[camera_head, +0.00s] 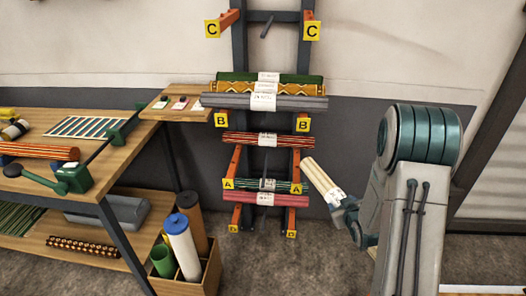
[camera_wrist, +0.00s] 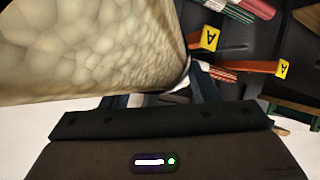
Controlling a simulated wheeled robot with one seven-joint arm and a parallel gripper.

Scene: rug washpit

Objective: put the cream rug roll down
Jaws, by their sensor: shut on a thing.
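The cream rug roll (camera_head: 322,178) has a white label band and is held tilted in the air, right of the dark rack (camera_head: 246,55). My gripper (camera_head: 341,203) is shut on it near its lower end. In the wrist view the roll (camera_wrist: 85,45) fills the upper left, close to the camera, with a pebbled surface. My gripper's dark fingers (camera_wrist: 160,97) show below it, partly hidden by the roll. The rack has orange arms labelled A (camera_head: 228,184), B (camera_head: 221,120) and C (camera_head: 212,29). The C arms look empty.
Several rolls, including a grey one (camera_head: 235,101), lie above the B labels. A red striped roll (camera_head: 240,138) and a pink roll (camera_head: 243,197) lie lower. A wooden workbench (camera_head: 120,122) stands left, with a wooden crate (camera_head: 185,286) of upright rolls on the floor.

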